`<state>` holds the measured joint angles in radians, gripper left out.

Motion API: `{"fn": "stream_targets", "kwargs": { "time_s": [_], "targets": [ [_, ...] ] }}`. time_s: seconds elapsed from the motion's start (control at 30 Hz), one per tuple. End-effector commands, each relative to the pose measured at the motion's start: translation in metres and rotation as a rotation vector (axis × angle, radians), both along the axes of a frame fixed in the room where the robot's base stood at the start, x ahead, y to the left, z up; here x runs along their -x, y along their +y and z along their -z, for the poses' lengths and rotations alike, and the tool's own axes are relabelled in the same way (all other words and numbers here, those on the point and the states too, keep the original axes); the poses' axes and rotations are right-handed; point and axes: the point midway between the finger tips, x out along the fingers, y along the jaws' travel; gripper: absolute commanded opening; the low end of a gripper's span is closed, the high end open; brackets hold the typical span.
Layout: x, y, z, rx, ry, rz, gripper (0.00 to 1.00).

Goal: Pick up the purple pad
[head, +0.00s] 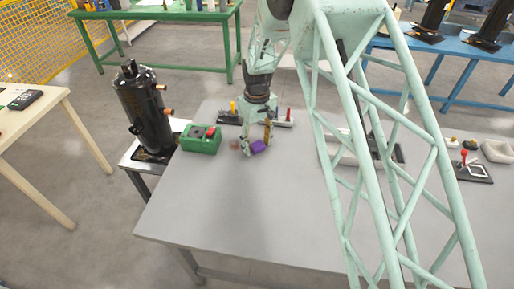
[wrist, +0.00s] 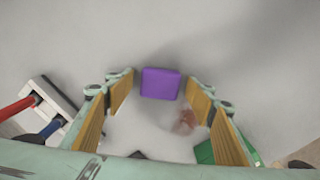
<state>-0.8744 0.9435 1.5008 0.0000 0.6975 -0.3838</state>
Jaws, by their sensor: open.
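The purple pad (head: 259,146) lies on the grey table (head: 220,222) in the head view. In the wrist view the purple pad (wrist: 161,83) is a small block near the top middle, between the lines of the two fingers and just beyond their tips. My gripper (head: 256,145) points down close over the pad in the head view. In the wrist view my gripper (wrist: 161,82) is open and empty, with wood-coloured finger faces on both sides. I cannot tell the exact height of the fingertips above the table.
A green box (head: 201,139) with a red part stands left of my gripper. A small reddish-brown object (wrist: 185,121) lies near the right finger. A tool with a red handle (wrist: 20,108) is at the left. A black compressor (head: 145,112) stands left. The table's front is clear.

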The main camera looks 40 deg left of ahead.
Motion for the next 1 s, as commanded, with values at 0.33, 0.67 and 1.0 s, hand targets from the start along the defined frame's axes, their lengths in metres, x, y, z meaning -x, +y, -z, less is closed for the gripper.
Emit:
{"fn": "stream_targets", "kwargs": {
  "time_s": [0.33, 0.67, 1.0],
  "targets": [
    [0.0, 0.0, -0.0002, 0.0, 0.0, 0.0, 0.5],
    [0.0, 0.0, -0.0002, 0.0, 0.0, 0.0, 0.26],
    [0.0, 0.0001, -0.001, 0.0, 0.0, 0.0, 0.25]
  ]
}}
